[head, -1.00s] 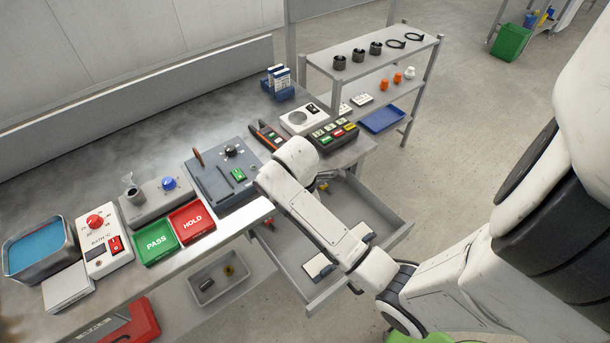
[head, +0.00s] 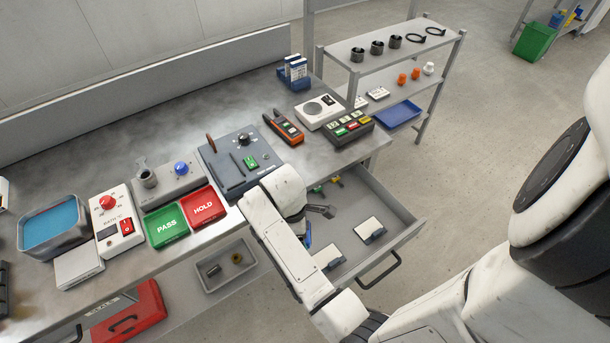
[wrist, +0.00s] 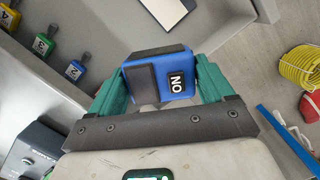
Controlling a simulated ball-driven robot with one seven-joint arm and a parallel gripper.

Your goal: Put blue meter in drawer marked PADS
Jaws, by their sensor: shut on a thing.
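The blue meter (wrist: 160,75), a small blue block with a dark face panel and a tag that reads "ON" or "NO", is between the green fingers of my gripper (wrist: 158,88) in the wrist view. My gripper is shut on it. In the head view my gripper (head: 318,211) is over the left part of an open grey drawer (head: 402,212), and a bit of blue shows below my wrist. No PADS marking can be read. My arm hides part of the drawer.
A grey bin (head: 225,265) sits on the lower shelf.

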